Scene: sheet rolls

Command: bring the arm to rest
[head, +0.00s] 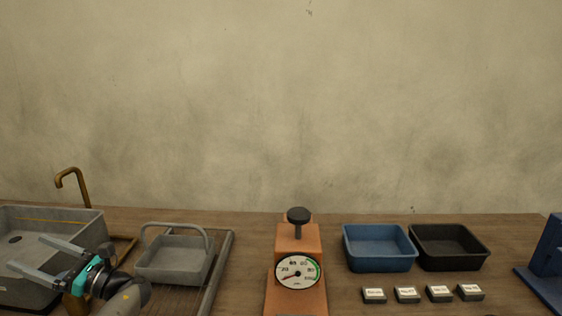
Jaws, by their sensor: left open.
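My left gripper (48,262) is at the lower left of the head view, over the front part of a grey sink (82,238). Its two fingers point left and are apart, with nothing between them. My left arm comes in from the bottom edge behind it. My right gripper is not in view.
A grey basket (175,258) with a raised handle stands right of my gripper, and a brass tap (80,185) rises behind the sink. An orange gauge (298,272) stands mid-table. Blue (380,262) and black (450,262) trays sit right, behind several small labelled blocks (407,295).

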